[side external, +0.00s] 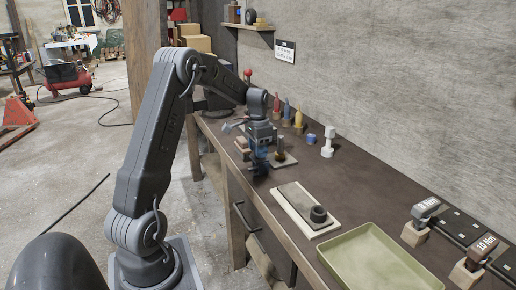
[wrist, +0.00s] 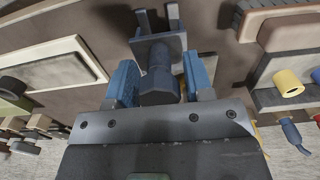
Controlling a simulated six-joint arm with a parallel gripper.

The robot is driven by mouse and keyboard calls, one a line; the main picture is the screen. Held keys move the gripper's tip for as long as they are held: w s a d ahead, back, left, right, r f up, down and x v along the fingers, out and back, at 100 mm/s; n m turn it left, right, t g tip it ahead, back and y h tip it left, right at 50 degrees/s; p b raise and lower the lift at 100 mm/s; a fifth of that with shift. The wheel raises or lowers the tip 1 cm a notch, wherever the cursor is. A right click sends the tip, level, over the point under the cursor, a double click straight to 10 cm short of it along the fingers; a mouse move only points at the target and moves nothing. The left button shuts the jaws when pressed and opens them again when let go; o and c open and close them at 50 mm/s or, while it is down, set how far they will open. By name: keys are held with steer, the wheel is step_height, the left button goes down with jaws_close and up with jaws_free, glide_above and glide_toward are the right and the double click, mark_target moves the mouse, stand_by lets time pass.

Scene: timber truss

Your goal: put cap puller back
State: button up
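The cap puller (wrist: 160,78) appears as a dark grey tool with a round handle and a forked head of two prongs in the wrist view. My gripper (wrist: 160,85) has its two blue fingers on either side of the handle, seemingly pressed against it. In the side view, my gripper (side external: 260,158) points down near the bench's front edge, left of a small board with blocks (side external: 283,160). The tool is hard to make out there, a dark shape under the fingers. Whether its prongs touch anything is unclear.
A pale board with a dark plate (side external: 297,206) carries a black ring (side external: 319,214). A green tray (side external: 372,262) and torque wrenches (side external: 460,232) lie at right. Bottles (side external: 287,110), a blue ring (side external: 311,138) and a white post (side external: 328,142) stand near the wall.

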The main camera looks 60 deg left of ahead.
steer(key=shift+o, duration=0.9)
step_height(320, 180, up, 12)
steer(key=shift+r, duration=0.1)
steer(key=s+d+r+t, duration=0.1)
steer(key=d+r, duration=0.1)
steer(key=d, duration=0.4)
steer(key=s+d+r, duration=0.1)
steer(key=d+r, duration=0.2)
steer(key=d, duration=0.4)
steer(key=s+d+f+t, duration=0.2)
steer(key=s+d, duration=0.6)
steer(key=d, duration=0.2)
steer(key=s+d+f+t, duration=0.2)
steer(key=s+d, duration=0.6)
steer(key=d, duration=0.1)
steer(key=shift+s+d+f+t, duration=0.15)
steer(key=shift+d+f+t, duration=0.1)
steer(key=shift+d+t, duration=0.1)
